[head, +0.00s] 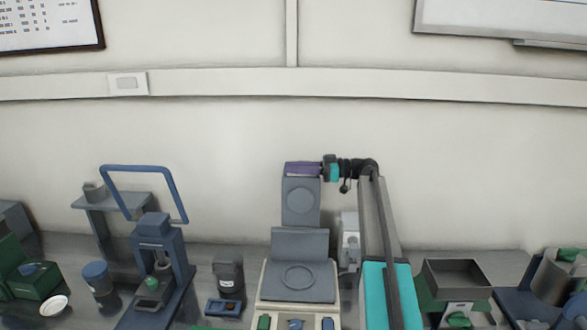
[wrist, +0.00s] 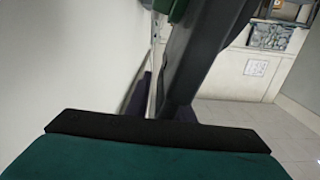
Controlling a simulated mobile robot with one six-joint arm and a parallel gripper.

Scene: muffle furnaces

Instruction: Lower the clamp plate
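The clamp plate appears to be the grey upright panel (head: 301,203) with a round ring on its face, raised at the back of the central machine. A purple bar (head: 303,169) runs along its top edge. Below is a tilted grey panel and lower face with another ring (head: 297,278). My gripper (head: 324,168), teal and black, is at the right end of the purple bar; whether it touches is unclear. In the wrist view, a teal and black part of my gripper fills the bottom, a dark slanted panel (wrist: 200,50) rises beyond it, and small purple patches (wrist: 140,95) show. The finger gap is hidden.
A blue press with a raised U-shaped handle (head: 145,168) stands left of the machine. A dark jar (head: 228,275) stands between them. A green-based unit with a dark open tray (head: 457,273) is at right. The wall is close behind the raised panel.

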